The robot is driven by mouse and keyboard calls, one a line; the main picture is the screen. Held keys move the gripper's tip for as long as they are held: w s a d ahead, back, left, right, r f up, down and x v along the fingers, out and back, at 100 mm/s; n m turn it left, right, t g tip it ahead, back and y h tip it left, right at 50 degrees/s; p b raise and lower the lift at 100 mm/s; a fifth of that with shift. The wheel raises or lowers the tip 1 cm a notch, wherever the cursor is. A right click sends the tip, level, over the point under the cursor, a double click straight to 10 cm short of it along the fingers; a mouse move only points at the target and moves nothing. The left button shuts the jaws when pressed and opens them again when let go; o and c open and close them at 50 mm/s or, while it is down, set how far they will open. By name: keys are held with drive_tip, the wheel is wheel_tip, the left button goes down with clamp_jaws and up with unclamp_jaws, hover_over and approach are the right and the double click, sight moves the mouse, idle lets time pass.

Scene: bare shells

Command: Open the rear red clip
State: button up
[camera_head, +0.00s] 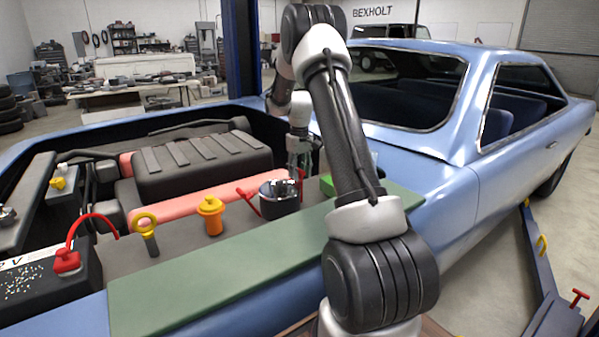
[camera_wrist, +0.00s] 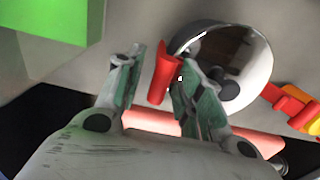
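A round metal canister with a dark body (camera_head: 280,203) stands in the engine bay; its shiny rim and open-looking top (camera_wrist: 232,62) show in the wrist view. One red clip (camera_wrist: 162,76) is on the canister's side by my gripper. It also shows in the head view as a small red strip (camera_head: 301,180). The other red clip (camera_head: 247,203) sticks out on the opposite side. My gripper (camera_wrist: 158,72) is open, pointing down beside the canister. The near red clip lies between its fingers, close to the right finger, with a gap to the left one.
A green block (camera_wrist: 45,18) is near the gripper. An orange capped filler (camera_head: 210,215), a yellow-ringed dipstick (camera_head: 146,232) and a battery with a red terminal (camera_head: 67,262) stand to the left. A green mat (camera_head: 210,280) covers the fender. A pinkish-red bar runs behind.

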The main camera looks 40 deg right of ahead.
clamp_jaws()
drive_tip(key=shift+d+f, duration=0.25)
drive_tip(key=shift+d, duration=0.9)
drive_tip(key=shift+d+f, duration=0.2)
drive_tip(key=shift+d, duration=0.9)
unclamp_jaws()
drive_tip(key=shift+s+f, duration=0.1)
wheel_tip(320, 180, up, 12)
